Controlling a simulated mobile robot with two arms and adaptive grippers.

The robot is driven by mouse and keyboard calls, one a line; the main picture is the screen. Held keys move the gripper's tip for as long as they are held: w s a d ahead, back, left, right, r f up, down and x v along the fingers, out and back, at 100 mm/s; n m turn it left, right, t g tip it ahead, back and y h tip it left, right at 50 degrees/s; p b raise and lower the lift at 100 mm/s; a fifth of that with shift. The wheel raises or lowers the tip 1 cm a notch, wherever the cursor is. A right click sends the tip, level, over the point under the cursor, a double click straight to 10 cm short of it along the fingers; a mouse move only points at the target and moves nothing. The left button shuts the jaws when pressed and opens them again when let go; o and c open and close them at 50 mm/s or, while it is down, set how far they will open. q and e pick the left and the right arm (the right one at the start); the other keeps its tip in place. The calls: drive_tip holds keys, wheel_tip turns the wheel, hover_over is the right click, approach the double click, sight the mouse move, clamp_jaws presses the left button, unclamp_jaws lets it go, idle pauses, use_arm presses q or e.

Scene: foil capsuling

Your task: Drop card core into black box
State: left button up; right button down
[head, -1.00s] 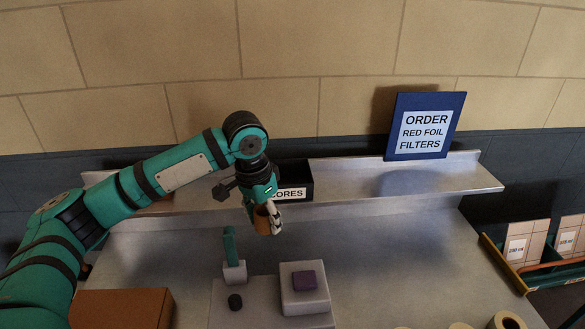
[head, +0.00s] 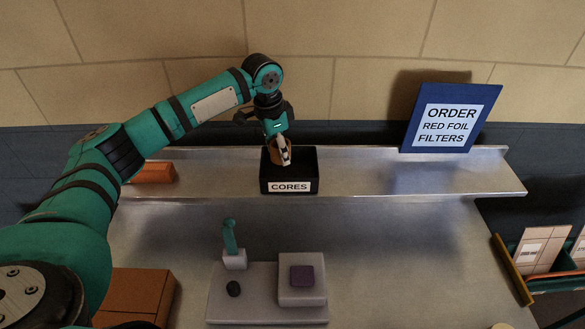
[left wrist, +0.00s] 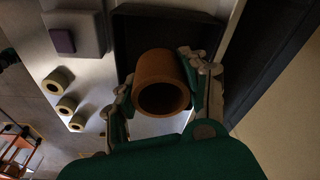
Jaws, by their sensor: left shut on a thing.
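The black box (head: 264,184) labelled CORES stands on the metal shelf in the head view. Its dark wall also shows in the left wrist view (left wrist: 128,40). My left gripper (head: 284,158) points down over the box opening. It is shut on the brown card core (left wrist: 161,82), a hollow tube seen between the two fingers in the left wrist view. In the head view the core (head: 276,150) is mostly hidden behind the fingers, at about the height of the box's rim. My right gripper is not in view.
An ORDER RED FOIL FILTERS sign (head: 447,120) stands on the shelf (head: 420,180) to the right. A grey fixture (head: 303,265) with a purple pad sits on the table below. An orange-brown block (head: 153,173) lies on the shelf's left end. Several cream rolls (left wrist: 66,105) show in the wrist view.

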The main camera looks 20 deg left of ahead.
use_arm(q)
drive_tip(key=shift+w+f, duration=0.15)
drive_tip(key=shift+f, duration=0.45)
drive_tip(key=shift+w+f, duration=0.15)
drive_tip(key=shift+f, duration=0.4)
drive_tip(key=shift+w+f, duration=0.2)
drive_tip(key=shift+f, duration=0.4)
drive_tip(key=o, duration=0.5)
drive_tip(key=shift+s+r, duration=0.1)
drive_tip(key=shift+s, duration=0.05)
drive_tip(key=shift+c, duration=0.2)
drive_tip(key=o, duration=0.5)
drive_tip(key=shift+c, duration=0.2)
drive_tip(key=shift+r, duration=0.2)
wheel_tip(320, 180, up, 11)
drive_tip(key=s+a, duration=0.1)
drive_tip(key=shift+r, duration=0.2)
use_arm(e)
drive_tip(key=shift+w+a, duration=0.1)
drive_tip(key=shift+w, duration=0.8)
